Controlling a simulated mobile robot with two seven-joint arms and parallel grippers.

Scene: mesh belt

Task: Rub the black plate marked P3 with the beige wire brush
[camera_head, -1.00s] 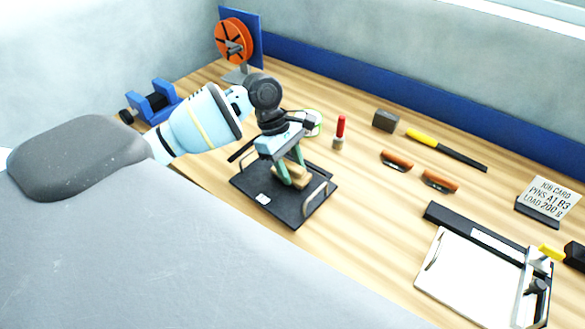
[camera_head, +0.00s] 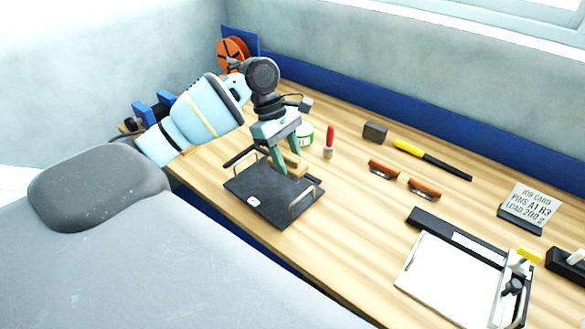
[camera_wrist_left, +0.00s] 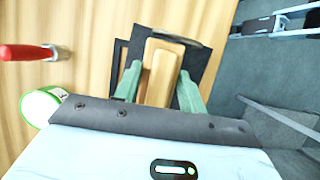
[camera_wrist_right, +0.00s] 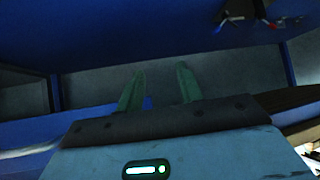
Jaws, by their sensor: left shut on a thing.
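The black plate (camera_head: 262,205) lies on the bench, with a wire handle at each of two ends. A small white mark on it is too small to read. My left gripper (camera_head: 287,160) is over the plate and shut on the beige wire brush (camera_head: 296,171). In the left wrist view the brush's wooden block (camera_wrist_left: 163,72) sits between the fingers, over the plate (camera_wrist_left: 199,57). The brush's underside is hidden, so I cannot tell whether it touches the plate. My right gripper (camera_wrist_right: 160,72) is open and empty, outside the head view.
A green-and-white tin (camera_head: 305,134) and a red-handled tool (camera_head: 330,141) stand just behind the plate. Two orange-brown handled pieces (camera_head: 384,170), a yellow-black tool (camera_head: 433,160), a dark block (camera_head: 375,132) and a white board (camera_head: 447,280) lie to the right. Bare bench separates plate and board.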

